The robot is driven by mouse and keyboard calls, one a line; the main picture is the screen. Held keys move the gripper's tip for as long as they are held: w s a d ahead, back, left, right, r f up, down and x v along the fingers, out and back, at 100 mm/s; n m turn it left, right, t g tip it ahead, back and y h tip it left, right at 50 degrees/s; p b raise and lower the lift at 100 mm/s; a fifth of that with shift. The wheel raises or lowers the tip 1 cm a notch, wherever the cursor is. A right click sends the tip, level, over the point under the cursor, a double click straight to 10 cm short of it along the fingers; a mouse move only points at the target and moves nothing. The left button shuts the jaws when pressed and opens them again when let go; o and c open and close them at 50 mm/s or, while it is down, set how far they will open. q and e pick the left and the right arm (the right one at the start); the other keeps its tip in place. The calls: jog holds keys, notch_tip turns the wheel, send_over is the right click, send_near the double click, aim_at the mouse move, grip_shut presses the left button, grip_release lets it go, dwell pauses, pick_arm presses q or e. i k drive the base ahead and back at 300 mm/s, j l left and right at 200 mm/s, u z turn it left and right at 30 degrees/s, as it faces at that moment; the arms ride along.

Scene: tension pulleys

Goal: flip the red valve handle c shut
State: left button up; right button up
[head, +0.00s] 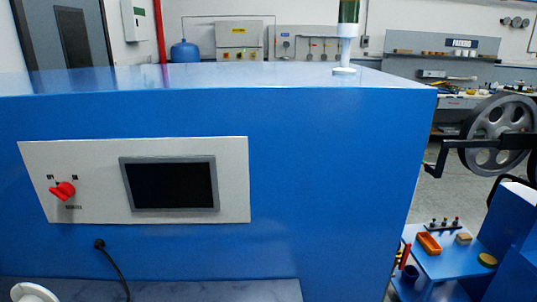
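No valve handle marked c can be made out. A red rotary knob (63,191) sits at the left of a light grey panel (95,165) on the front of a large blue cabinet (330,150). Small lettering is around the knob, too small to read surely. Small upright red parts (404,256) show at the lower right, beside a low blue table; I cannot tell what they are. A white rounded part at the bottom left corner may belong to my arm. Neither of my grippers is in view.
A dark screen (170,184) is on the panel, and a black cable (115,265) hangs below it. The low blue table (455,262) carries an orange tray (429,243) and small items. A large grey pulley wheel (498,135) stands at right. Grey floor (440,200) shows beyond the cabinet.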

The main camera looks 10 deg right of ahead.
aim_at(402, 263)
jog(key=z, duration=1.25)
